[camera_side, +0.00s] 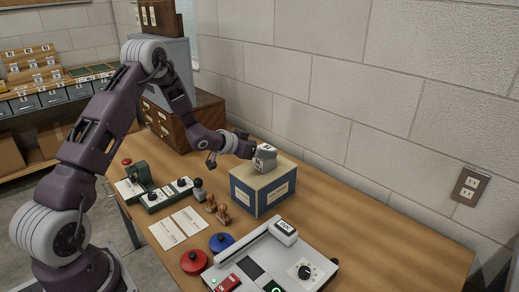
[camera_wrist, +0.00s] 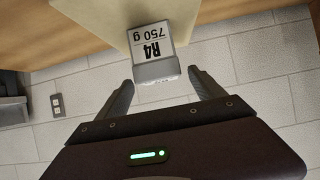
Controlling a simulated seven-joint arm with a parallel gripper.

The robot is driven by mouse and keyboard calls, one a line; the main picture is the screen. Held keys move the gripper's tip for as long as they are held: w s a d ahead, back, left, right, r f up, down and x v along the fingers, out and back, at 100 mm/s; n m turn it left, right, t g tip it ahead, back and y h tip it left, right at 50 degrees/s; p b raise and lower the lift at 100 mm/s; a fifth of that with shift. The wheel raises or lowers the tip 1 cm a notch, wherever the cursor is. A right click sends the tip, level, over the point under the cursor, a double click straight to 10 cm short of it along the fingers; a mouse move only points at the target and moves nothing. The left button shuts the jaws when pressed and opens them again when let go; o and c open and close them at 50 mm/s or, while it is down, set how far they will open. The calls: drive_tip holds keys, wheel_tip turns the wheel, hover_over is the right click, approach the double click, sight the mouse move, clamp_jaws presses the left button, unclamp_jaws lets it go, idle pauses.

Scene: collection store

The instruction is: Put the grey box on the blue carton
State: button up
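The grey box (camera_side: 265,158) sits on top of the blue carton (camera_side: 256,207), near its back left part in the side view. In the wrist view the grey box (camera_wrist: 156,68) shows a white label reading "R4 750 g", upside down, against the carton's cream top (camera_wrist: 103,22). My gripper (camera_side: 252,152) is beside the box at about its height. In the wrist view my gripper's fingers (camera_wrist: 161,76) are spread apart, with the box's near end at their tips and a visible gap on each side. The far side of the box is hidden.
A grey device (camera_side: 318,272) with a dial stands in front of the carton. Red (camera_side: 194,262) and blue (camera_side: 221,243) round pieces, wooden stamps (camera_side: 222,213), papers (camera_side: 178,227) and a green-grey device (camera_side: 158,194) lie to the left. The table's right part (camera_side: 370,230) is clear. A wall is behind.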

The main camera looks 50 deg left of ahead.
drive_tip(key=shift+r, duration=0.2)
drive_tip(key=s+d+r+g+y, duration=0.1)
drive_tip(key=s+d+r+y, duration=0.15)
drive_tip(key=s+r, duration=0.6)
drive_tip(key=s+d+r+g+y, duration=0.15)
drive_tip(key=s+d+r, duration=0.25)
drive_tip(key=s+r, duration=0.5)
drive_tip(key=s+d+g+h, duration=0.2)
drive_tip(key=s+d, duration=0.4)
drive_tip(key=s, duration=0.6)
drive_tip(key=s+d+g+h, duration=0.2)
drive_tip(key=s+d, duration=0.5)
drive_tip(key=s, duration=0.4)
drive_tip(key=shift+s+r, duration=0.25)
drive_tip(key=shift+s, duration=0.15)
drive_tip(key=shift+d, duration=0.1)
